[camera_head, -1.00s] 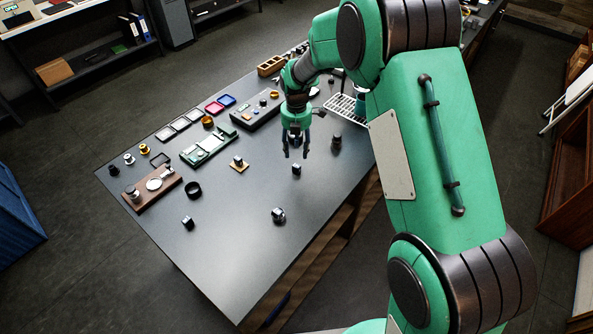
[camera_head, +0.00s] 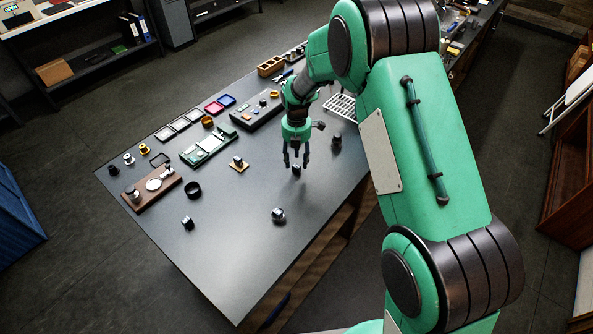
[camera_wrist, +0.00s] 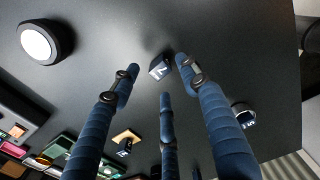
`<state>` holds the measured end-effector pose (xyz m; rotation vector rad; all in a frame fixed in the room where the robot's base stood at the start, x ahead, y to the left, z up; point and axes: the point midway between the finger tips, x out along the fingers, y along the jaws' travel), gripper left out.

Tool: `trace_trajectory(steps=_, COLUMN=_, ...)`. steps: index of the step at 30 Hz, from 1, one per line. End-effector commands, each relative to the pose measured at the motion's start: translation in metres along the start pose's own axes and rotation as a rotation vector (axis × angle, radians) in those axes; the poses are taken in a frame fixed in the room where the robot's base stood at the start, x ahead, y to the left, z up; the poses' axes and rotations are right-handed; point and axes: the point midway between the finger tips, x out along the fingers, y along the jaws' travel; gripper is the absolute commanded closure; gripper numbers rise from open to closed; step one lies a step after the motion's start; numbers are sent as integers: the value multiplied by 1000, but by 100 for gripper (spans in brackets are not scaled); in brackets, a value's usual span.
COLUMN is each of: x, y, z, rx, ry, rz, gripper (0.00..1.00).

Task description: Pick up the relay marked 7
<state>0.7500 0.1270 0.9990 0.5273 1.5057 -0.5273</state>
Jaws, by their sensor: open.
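The relay marked 7 (camera_wrist: 160,67) is a small dark block with a white 7 on its face in the wrist view. In the head view, the small dark block (camera_head: 296,171) directly under my gripper appears to be this relay, on the dark table. My gripper (camera_head: 297,163) points down over it with its fingers spread. In the wrist view the blue fingers of my gripper (camera_wrist: 157,78) are open around and above the relay, with nothing held. I cannot tell whether any fingertip touches it.
Another marked dark piece (camera_wrist: 243,115) stands to the right in the wrist view. A relay on a yellow base (camera_head: 238,164), a round white-topped piece (camera_wrist: 42,42), a loose dark block (camera_head: 187,223) and a green board (camera_head: 208,146) share the table (camera_head: 225,265). The near table area is mostly clear.

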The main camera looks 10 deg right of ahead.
Motion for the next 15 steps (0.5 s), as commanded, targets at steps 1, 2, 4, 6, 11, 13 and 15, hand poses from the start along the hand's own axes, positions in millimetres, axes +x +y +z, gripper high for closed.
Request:
trace_trajectory(steps=1, x=8, y=-1, z=0, rx=0, ry=1, rz=-2, gripper=55)
trace_trajectory(steps=2, x=11, y=-1, z=0, rx=0, ry=2, rz=-2, gripper=55)
trace_trajectory(steps=4, x=18, y=-1, z=0, rx=0, ry=2, rz=-2, gripper=55)
trace_trajectory(steps=6, x=22, y=0, z=0, rx=0, ry=0, rz=-1, gripper=55)
trace_trajectory(steps=11, x=25, y=0, z=0, rx=0, ry=0, rz=0, gripper=55)
trace_trajectory(steps=13, x=25, y=0, z=0, rx=0, ry=0, rz=0, gripper=55)
trace_trajectory(steps=15, x=25, y=0, z=0, rx=0, ry=0, rz=0, gripper=55)
